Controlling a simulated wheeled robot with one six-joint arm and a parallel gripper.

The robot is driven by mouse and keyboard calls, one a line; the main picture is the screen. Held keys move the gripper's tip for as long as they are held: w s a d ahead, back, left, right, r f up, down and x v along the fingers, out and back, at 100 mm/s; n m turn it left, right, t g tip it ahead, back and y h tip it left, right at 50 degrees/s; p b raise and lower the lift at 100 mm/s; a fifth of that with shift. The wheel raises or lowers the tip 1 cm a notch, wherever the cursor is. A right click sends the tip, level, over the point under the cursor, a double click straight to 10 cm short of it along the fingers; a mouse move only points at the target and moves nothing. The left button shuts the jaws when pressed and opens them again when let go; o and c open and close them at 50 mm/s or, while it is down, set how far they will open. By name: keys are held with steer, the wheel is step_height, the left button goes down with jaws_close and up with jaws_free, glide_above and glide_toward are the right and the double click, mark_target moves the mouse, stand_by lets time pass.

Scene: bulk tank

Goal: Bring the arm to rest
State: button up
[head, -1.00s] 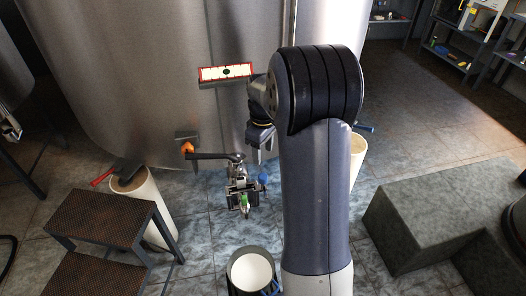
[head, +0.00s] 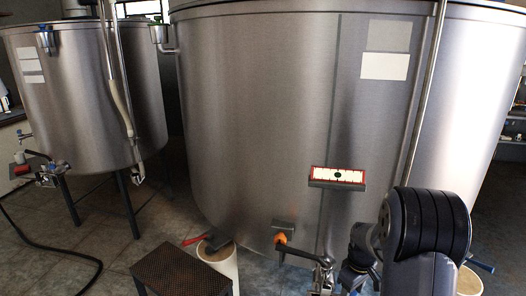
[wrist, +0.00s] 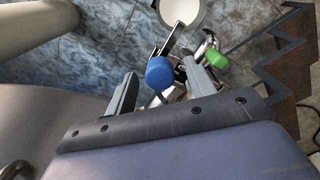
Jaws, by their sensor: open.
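My gripper (wrist: 157,64) is open in the wrist view, its two grey fingers spread with nothing held. A blue knob (wrist: 160,72) shows between and beyond the fingertips; I cannot tell the exact gap. A metal outlet valve with a green-tipped part (wrist: 215,58) is just beyond it. In the head view my arm (head: 425,235) is bent at the lower right, in front of the large steel tank (head: 265,120). Its wrist is low beside the tank wall, and the gripper's fingers are not clear there.
An orange-handled lever (head: 281,238) and a red-framed panel (head: 338,176) are on the tank front. A white cylinder (head: 222,262) and a dark step (head: 175,271) stand at lower left. A white container (wrist: 180,10) is on the wet floor. A second tank (head: 80,100) stands left.

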steer(key=shift+r, duration=0.15)
step_height(320, 180, up, 11)
step_height(320, 180, down, 11)
steer(key=m, duration=0.4)
steer(key=m+p, duration=0.1)
steer(key=m, duration=0.8)
steer(key=shift+m+p, duration=0.35)
steer(key=shift+m, duration=0.05)
steer(key=m+p, duration=0.1)
steer(key=m, duration=0.3)
steer(key=shift+r, duration=0.8)
